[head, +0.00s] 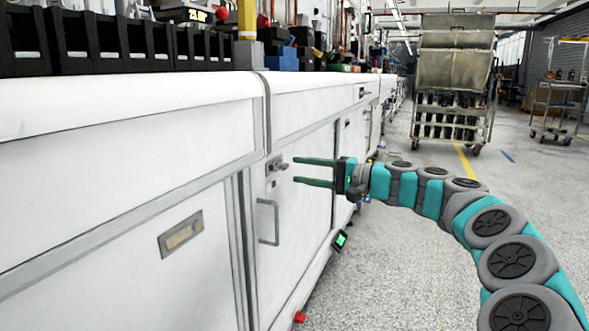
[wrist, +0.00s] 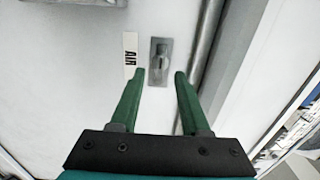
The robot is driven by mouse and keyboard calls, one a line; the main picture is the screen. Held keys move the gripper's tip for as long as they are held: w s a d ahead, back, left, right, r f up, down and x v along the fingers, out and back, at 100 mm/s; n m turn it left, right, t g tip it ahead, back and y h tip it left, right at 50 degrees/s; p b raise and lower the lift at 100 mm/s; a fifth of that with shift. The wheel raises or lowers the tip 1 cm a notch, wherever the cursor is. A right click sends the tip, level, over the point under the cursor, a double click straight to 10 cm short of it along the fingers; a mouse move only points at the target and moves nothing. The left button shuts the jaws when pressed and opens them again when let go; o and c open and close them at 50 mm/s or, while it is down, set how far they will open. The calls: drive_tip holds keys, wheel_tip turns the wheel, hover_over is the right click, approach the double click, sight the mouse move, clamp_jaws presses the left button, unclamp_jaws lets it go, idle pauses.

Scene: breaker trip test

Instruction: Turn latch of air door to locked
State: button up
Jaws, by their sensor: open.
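The air door (head: 294,220) is a white cabinet door with a vertical bar handle (head: 268,222). Its latch (head: 277,165), a small grey metal piece, sits near the door's upper left in the head view. In the wrist view the latch (wrist: 160,61) is a metal plate with a small knob, beside a label reading "AIR" (wrist: 130,55). My gripper (head: 295,171) is open, its two green fingers pointing at the latch. In the wrist view the fingertips of my gripper (wrist: 160,74) lie either side of the latch's lower part. I cannot tell whether they touch it.
A long white bench front (head: 130,155) runs along the left, with a recessed pull (head: 181,234) and black bins (head: 95,42) on top. A wheeled cart (head: 453,80) stands at the back.

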drive_tip(key=shift+v, duration=2.3)
drive_tip(key=s+a+f+n+g+h, duration=0.25)
drive_tip(key=s+a, duration=0.25)
drive_tip(key=s, duration=0.4)
drive_tip(key=s+a+f+n+g+h, duration=0.1)
drive_tip(key=s+a+n+g+h, duration=0.2)
drive_tip(key=s, duration=0.6)
drive_tip(key=s+f+h, duration=0.2)
drive_tip(key=s+f, duration=0.4)
drive_tip(key=s, duration=0.3)
drive_tip(key=s+d+f+m+g+h, duration=0.25)
drive_tip(key=s+d+f+h, duration=0.75)
drive_tip(key=s+d+f, duration=0.95)
wheel_tip(320, 180, up, 16)
drive_tip(key=s+p, duration=0.2)
drive_tip(key=p, duration=1.2)
drive_tip(key=shift+d+f+n, duration=0.25)
drive_tip(key=shift+d+n, duration=0.05)
drive_tip(key=shift+n, duration=0.1)
drive_tip(key=shift+y, duration=0.25)
